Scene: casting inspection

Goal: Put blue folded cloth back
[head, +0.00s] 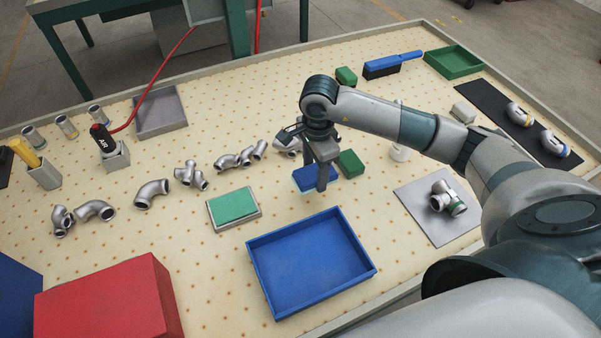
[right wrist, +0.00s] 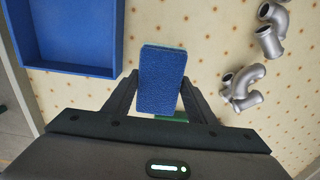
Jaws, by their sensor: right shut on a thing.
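The blue folded cloth (head: 309,181) is between the fingers of my right gripper (head: 321,182), near the middle of the table. In the right wrist view the cloth (right wrist: 162,78) stands out between the two fingers, which grip its sides. I cannot tell how far it is above the table. My left gripper is not in view. A shallow tray (head: 213,222) with a green folded cloth (head: 234,205) lies left of the held cloth. An empty grey tray (head: 160,110) lies at the back left.
An empty blue tray (head: 310,262) lies in front of my right gripper. A green block (head: 351,162) stands close to its right. Several metal pipe elbows (head: 152,193) lie to the left. A red box (head: 110,300) is at the front left. A fitting rests on a grey plate (head: 415,203) at right.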

